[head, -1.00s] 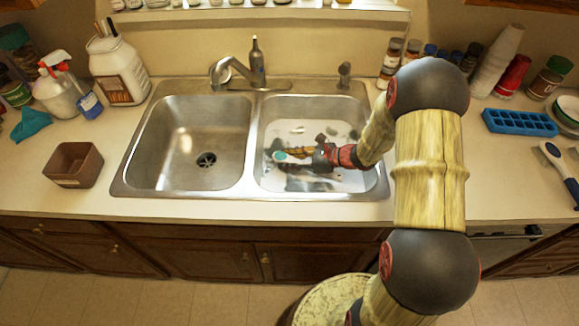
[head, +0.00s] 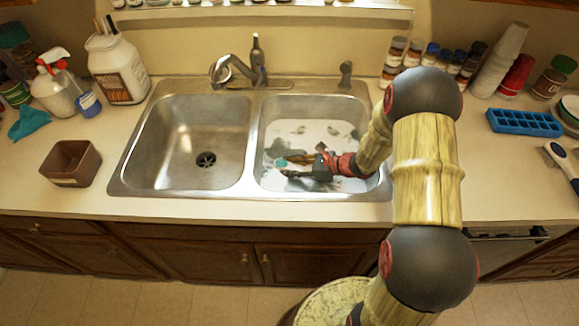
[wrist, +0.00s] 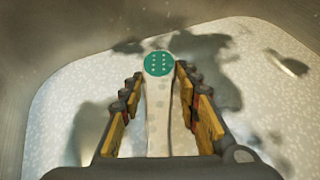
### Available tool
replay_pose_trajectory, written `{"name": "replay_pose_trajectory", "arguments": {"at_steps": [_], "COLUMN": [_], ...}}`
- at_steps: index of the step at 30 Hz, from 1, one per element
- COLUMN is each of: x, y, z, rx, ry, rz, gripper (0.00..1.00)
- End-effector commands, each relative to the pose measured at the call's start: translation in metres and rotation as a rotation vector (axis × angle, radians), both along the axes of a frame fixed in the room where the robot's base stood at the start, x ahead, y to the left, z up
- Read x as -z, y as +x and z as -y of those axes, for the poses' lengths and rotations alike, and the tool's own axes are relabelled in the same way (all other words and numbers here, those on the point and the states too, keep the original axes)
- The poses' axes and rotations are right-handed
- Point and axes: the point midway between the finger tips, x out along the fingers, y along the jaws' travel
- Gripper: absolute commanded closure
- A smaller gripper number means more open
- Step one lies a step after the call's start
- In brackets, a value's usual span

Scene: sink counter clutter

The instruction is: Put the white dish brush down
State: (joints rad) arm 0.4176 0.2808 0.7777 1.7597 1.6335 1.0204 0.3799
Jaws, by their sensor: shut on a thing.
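The white dish brush (wrist: 158,110) lies lengthwise between my gripper's fingers in the wrist view, with its round teal end (wrist: 159,64) pointing away from me. My gripper (wrist: 158,78) is shut on it. In the head view my gripper (head: 300,168) is inside the right sink basin (head: 350,110), low over its pale floor, and the brush's teal end (head: 281,162) shows just left of it. Most of the brush is hidden by the gripper there. I cannot tell whether the brush touches the basin floor.
The right basin has steel walls close around my gripper and dark patches on its floor. The left basin (head: 190,135) is empty. The faucet (head: 235,70) stands behind the divider. A brown box (head: 70,163) and a blue tray (head: 522,122) sit on the counter.

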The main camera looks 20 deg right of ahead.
Motion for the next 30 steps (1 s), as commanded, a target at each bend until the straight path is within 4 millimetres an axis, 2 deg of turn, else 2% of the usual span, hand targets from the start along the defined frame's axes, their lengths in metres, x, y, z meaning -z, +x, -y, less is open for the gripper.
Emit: {"name": "replay_pose_trajectory", "arguments": {"at_steps": [10,20,25,30], "x": [-0.001,-0.003,-0.019,-0.034], "y": [0.0,0.0,0.001,-0.019], "z": [0.0,0.0,0.0,0.028], "rx": [0.0,0.0,0.0,0.006], "ry": [-0.001,-0.001,-0.001,-0.001], "rz": [0.001,0.001,0.002,0.002], "gripper": [0.5,0.5,0.5,0.5]}}
